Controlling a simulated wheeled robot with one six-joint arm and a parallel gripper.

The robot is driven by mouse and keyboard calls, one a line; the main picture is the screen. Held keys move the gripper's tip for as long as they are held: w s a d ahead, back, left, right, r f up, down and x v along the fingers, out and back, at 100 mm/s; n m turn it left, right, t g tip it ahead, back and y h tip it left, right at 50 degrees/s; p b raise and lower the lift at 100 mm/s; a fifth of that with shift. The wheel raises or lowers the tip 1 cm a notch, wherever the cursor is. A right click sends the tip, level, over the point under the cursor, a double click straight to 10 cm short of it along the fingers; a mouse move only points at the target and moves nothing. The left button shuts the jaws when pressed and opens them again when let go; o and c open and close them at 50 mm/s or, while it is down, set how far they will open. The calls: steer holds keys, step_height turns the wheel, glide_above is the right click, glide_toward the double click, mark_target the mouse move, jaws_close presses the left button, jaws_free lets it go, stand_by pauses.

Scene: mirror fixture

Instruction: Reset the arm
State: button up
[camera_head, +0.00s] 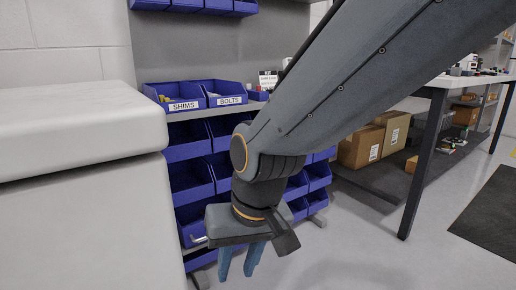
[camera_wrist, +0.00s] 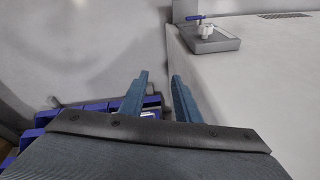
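My gripper (camera_head: 240,260) hangs at the end of my grey arm in the head view, pointing down, in front of the blue bin rack. Its two blue fingers stand apart. In the wrist view my gripper (camera_wrist: 160,84) also shows, its fingers spread with a clear gap and nothing between them. It is open and empty. The fingertips appear apart from the nearby white surface.
A white block-like unit (camera_head: 75,130) fills the left. Bins marked SHIMS (camera_head: 183,106) and BOLTS (camera_head: 229,101) top the rack. A workbench (camera_head: 445,84) and cardboard boxes (camera_head: 360,147) stand right. A grey tray (camera_wrist: 211,42) rests on the white surface (camera_wrist: 265,80).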

steer(key=s+d+r+n+g, duration=0.1)
steer(key=s+d+n+g, duration=0.15)
steer(key=s, duration=0.65)
steer(key=d+r+m+h+p, duration=0.1)
steer(key=d+r+m+p, duration=0.2)
steer(key=d+r+p, duration=0.7)
steer(key=d+r+m+h+p, duration=0.1)
steer(key=d+r+m+p, duration=0.2)
steer(key=d+r+p, duration=0.7)
steer(key=shift+s+d+r+t+p, duration=0.25)
steer(key=shift+r+p, duration=3.1)
steer(key=shift+p, duration=4.6)
steer(key=shift+m, duration=0.25)
